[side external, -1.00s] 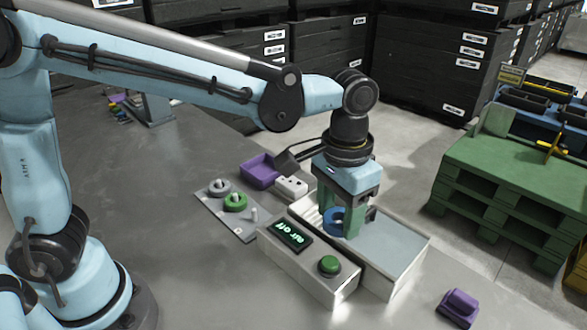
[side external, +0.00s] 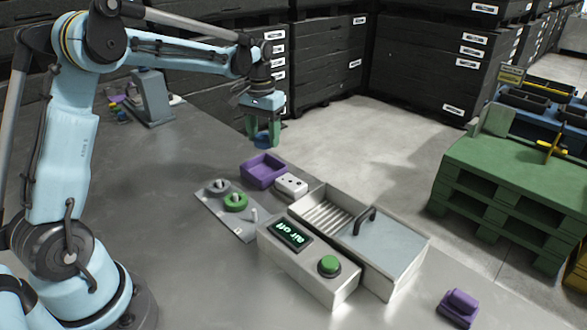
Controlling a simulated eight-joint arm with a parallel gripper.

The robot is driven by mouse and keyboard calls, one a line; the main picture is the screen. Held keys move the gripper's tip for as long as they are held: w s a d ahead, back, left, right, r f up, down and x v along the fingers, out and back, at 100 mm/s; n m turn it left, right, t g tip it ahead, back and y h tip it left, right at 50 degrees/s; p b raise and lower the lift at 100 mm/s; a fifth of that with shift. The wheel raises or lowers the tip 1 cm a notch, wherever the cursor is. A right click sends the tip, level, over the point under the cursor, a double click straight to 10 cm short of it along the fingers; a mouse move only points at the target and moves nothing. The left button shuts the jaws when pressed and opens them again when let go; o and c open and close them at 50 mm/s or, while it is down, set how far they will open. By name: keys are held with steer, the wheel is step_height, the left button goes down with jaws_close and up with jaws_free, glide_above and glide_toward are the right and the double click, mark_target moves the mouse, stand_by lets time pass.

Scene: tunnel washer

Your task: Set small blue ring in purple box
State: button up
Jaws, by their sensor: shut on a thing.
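The small blue ring (side external: 261,139) is held between the green fingers of my gripper (side external: 264,138). My gripper is shut on it and points down, with the ring low between the fingertips. The purple box (side external: 263,171) is a shallow open tray on the grey table. Its inside looks empty. My gripper and the ring are above the box, near its far side in the side view, and apart from it. The exact height of the ring over the box is hard to tell.
A white block (side external: 291,186) stands right beside the box. A plate with grey and green rings on pegs (side external: 234,202) lies in front. The washer (side external: 310,262) has a green button, an "air off" display and a ribbed open bay. A purple piece (side external: 459,307) lies front right.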

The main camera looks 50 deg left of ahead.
steer(key=shift+a+f, duration=0.25)
steer(key=shift+f, duration=1.15)
steer(key=shift+a+f, duration=0.2)
steer(key=shift+f, duration=1.2)
steer(key=shift+f, duration=0.25)
steer(key=o, duration=1.2)
steer(key=shift+o, duration=0.3)
steer(key=shift+o, duration=1.1)
